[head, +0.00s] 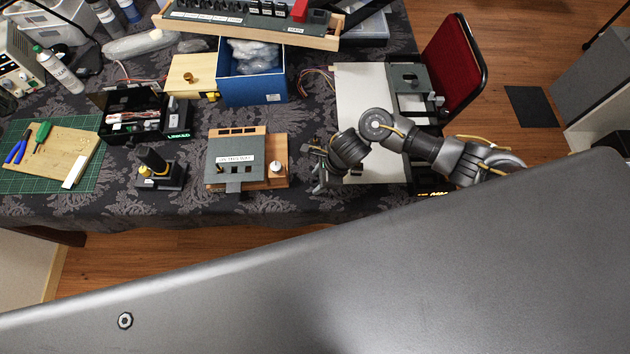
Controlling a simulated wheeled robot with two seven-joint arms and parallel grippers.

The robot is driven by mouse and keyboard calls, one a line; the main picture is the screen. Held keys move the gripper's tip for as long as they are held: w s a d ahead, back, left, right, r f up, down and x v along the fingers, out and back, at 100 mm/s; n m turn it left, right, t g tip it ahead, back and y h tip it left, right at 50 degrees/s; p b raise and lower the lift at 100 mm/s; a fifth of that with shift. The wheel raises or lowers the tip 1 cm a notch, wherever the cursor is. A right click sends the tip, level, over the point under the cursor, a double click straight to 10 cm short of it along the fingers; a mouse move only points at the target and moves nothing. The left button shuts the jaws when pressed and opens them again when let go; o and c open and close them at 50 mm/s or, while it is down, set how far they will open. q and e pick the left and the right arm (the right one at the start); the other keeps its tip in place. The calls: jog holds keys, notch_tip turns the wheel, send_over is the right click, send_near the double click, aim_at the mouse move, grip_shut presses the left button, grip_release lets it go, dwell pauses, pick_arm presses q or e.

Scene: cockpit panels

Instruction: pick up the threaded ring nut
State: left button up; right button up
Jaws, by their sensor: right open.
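I cannot clearly make out the threaded ring nut in the head view. A small brass-coloured round piece (188,78) stands on a light wooden box (205,70) at the back; I cannot tell whether it is the nut. A small white knob-like piece (276,167) sits on the right part of a wood-backed grey panel (226,147). My right gripper (316,170) is open above the front of the table, just right of that panel. Nothing shows between its fingers. My left gripper is not in view.
A blue box (252,92) stands behind the panel. A black joystick (156,165), a dark open case (133,116) and a green cutting mat (88,178) with tools lie to the left. A pale board (362,88) lies under my right arm. A red chair (458,66) stands at the right.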

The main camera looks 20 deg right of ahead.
grip_shut()
dwell(0.3)
jog(key=shift+r, duration=0.4)
notch_tip(320, 180, up, 2)
jog(key=shift+r+b, duration=0.25)
jog(key=shift+b, duration=0.35)
jog(key=s+r+p, duration=0.2)
jog(key=s+r, duration=0.7)
jog(key=s, duration=0.5)
jog(key=shift+a+r+p, duration=0.3)
jog(key=shift+a, duration=0.15)
